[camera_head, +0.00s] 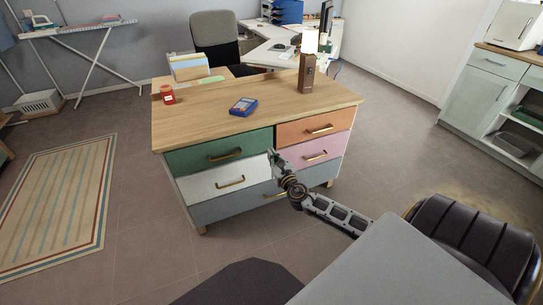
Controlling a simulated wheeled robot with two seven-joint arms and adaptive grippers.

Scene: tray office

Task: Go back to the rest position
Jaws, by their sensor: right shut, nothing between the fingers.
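My right gripper (272,157) is in front of the drawer dresser (190,135), near the middle where the green, white, orange and pink drawers meet. Its fingers are shut and hold nothing. The arm reaches in from the lower right, and it covers part of the drawer fronts. I cannot tell whether the fingertips touch the dresser. The drawers look closed. My left gripper is not in view.
On the dresser stand a red jar (167,94), a blue boxy device (243,106) and a wooden lamp (306,75). A dark chair (470,238) is at the lower right. A striped rug (60,200) lies left; floor between it and the dresser is clear.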

